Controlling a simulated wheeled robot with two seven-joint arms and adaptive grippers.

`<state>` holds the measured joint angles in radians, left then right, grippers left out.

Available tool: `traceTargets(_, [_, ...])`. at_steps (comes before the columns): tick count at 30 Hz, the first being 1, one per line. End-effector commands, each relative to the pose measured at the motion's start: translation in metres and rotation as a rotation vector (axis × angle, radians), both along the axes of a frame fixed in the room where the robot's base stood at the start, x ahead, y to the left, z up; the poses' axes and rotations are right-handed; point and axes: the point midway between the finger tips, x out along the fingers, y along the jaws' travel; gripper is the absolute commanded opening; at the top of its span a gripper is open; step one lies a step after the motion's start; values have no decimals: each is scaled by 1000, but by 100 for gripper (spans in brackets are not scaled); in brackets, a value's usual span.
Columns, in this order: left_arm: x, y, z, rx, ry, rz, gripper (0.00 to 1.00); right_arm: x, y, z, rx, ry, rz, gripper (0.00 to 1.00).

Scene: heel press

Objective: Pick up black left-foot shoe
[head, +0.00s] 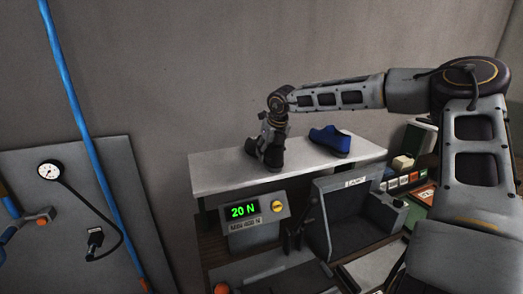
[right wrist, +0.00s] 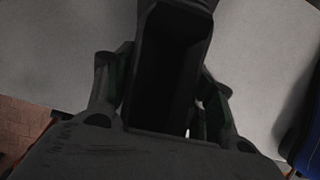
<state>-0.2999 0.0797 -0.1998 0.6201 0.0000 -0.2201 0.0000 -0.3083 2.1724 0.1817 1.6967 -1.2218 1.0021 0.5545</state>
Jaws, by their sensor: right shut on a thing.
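The black shoe (head: 275,152) is on the light shelf top (head: 218,174), at its middle left in the head view. My right gripper (head: 266,146) reaches down onto it and is shut on it. In the right wrist view the dark shoe (right wrist: 172,70) fills the space between the fingers. The gripper hides part of the shoe, and I cannot tell whether it is left-foot or clear of the shelf. My left gripper is not in view.
A blue shoe (head: 330,140) stands on the shelf to the right. Below is a box with a green "20 N" display (head: 243,211) and a grey press unit (head: 350,215). Small bins (head: 405,178) are at right. A gauge panel (head: 75,215) and blue pipe (head: 72,95) are at left.

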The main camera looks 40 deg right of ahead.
Motion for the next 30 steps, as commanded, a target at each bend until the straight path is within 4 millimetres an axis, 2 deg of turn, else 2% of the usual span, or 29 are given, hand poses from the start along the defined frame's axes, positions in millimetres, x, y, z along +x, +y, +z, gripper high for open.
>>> traceTargets(3, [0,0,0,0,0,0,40,1,0,1,0,-3,0,26])
traceTargets(11, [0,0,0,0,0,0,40,1,0,2,0,-3,0,26])
traceTargets(16, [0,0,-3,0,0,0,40,1,0,10,0,-3,-1,26])
traceTargets(20, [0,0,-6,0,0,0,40,1,0,24,-1,-5,-1,26])
traceTargets(30, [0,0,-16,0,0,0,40,1,0,73,-1,-5,-2,26])
